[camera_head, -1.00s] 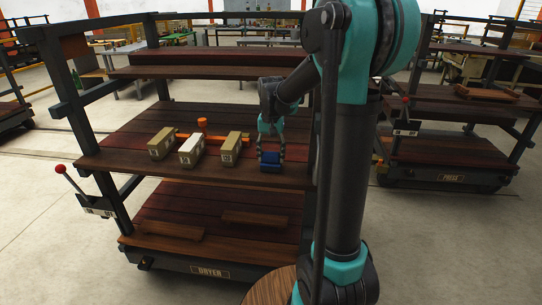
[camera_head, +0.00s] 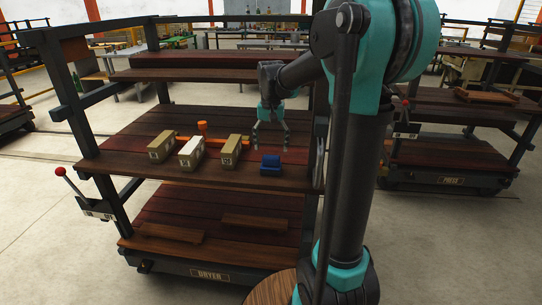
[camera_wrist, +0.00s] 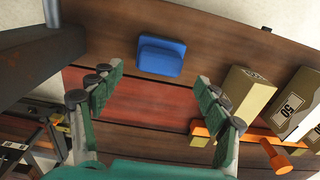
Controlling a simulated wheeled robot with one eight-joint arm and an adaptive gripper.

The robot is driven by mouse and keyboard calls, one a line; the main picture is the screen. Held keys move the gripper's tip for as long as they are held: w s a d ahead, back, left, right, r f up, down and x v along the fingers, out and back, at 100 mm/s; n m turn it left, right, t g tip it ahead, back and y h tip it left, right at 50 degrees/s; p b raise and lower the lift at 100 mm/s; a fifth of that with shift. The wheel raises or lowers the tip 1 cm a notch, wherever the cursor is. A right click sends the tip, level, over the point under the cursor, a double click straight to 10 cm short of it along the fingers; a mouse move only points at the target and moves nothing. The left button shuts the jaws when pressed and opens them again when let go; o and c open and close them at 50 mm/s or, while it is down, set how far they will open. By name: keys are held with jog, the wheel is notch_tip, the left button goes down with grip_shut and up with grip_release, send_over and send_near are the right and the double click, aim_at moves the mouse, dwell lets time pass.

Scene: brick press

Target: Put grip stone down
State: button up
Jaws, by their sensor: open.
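The grip stone looks to be the blue block (camera_head: 270,165), which rests on the middle shelf of the dryer rack (camera_head: 120,163), near its front edge and right of three pale bricks. It also shows in the wrist view (camera_wrist: 161,56), lying on the wooden boards beyond my fingertips. My gripper (camera_head: 270,143) is above and behind the blue block, apart from it. In the wrist view my gripper (camera_wrist: 158,90) has its green-padded fingers spread wide with nothing between them.
Three pale numbered bricks (camera_head: 191,151) stand left of the blue block. An orange tool (camera_head: 203,128) lies behind them. Dark rack posts (camera_wrist: 40,70) rise close by on the left in the wrist view. A press rack (camera_head: 450,160) stands to the right.

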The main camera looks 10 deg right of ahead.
aim_at(271, 156)
notch_tip(271, 156, up, 6)
jog(key=s+d+f+n+t, duration=0.1)
jog(key=s+d+f+t, duration=0.1)
jog(key=s+f, duration=0.8)
jog(key=s+d+f+n+t, duration=0.2)
jog(key=s+f, duration=0.9)
jog(key=s, duration=0.1)
jog(key=shift+f+n, duration=0.3)
